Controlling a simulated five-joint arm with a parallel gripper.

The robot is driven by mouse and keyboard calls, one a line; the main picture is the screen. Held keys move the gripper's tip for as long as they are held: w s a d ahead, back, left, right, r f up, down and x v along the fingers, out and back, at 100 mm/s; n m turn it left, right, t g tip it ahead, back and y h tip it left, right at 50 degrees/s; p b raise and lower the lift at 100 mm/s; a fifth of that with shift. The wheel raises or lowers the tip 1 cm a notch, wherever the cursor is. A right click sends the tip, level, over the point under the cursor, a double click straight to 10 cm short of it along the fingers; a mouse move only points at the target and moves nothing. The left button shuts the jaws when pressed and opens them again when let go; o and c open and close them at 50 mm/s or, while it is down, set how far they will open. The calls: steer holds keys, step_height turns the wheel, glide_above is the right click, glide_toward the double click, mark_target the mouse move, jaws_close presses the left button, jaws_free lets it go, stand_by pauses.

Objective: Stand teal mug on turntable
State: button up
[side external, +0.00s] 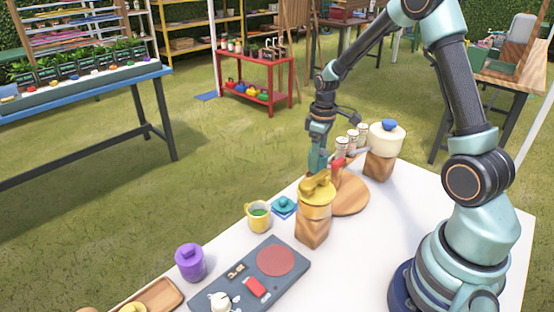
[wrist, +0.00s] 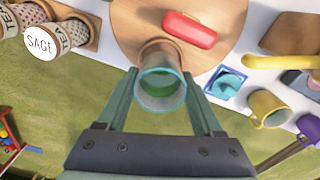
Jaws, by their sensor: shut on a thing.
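The teal mug (wrist: 160,92) sits between the two fingers of my gripper (wrist: 160,76) in the wrist view, with its open mouth facing the camera and green inside. My gripper (side external: 318,166) is shut on it. In the side view the mug is hard to make out behind the yellow pot. The turntable, a round wooden disc (wrist: 128,22), lies beyond the mug in the wrist view; it also shows in the side view (side external: 350,200). The mug overlaps its near edge in the picture; I cannot tell whether they touch. A red block (wrist: 190,30) lies on the disc.
A yellow-topped pot (side external: 316,196) on a wooden block stands close in front of my gripper. A yellow mug (side external: 259,217) and a small teal piece on a blue coaster (side external: 284,205) are to the left. Printed tins (side external: 351,140) and a cream pot (side external: 387,139) stand behind the turntable.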

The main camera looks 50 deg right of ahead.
steer(key=shift+f, duration=1.3)
steer(key=shift+f, duration=0.15)
steer(key=o, duration=1.5)
steer(key=shift+o, duration=0.2)
step_height(320, 180, up, 12)
steer(key=f, duration=0.1)
steer(key=s+a+r+m+t, duration=0.1)
steer(key=s+a+r, duration=0.2)
steer(key=a, duration=0.1)
steer(key=s+a+r+m+t, duration=0.1)
steer(key=s+a+r+t, duration=0.1)
steer(key=s+a+r, duration=0.2)
steer(key=s+a+r+m+t, duration=0.1)
steer(key=s+a+r+t, duration=0.1)
steer(key=a, duration=0.4)
steer(key=shift+s+a+r, duration=0.25)
steer(key=shift+s+r, duration=0.55)
steer(key=shift+r, duration=0.1)
steer(key=shift+s+a+f, duration=0.1)
steer(key=shift+s+a, duration=0.15)
steer(key=shift+s, duration=0.1)
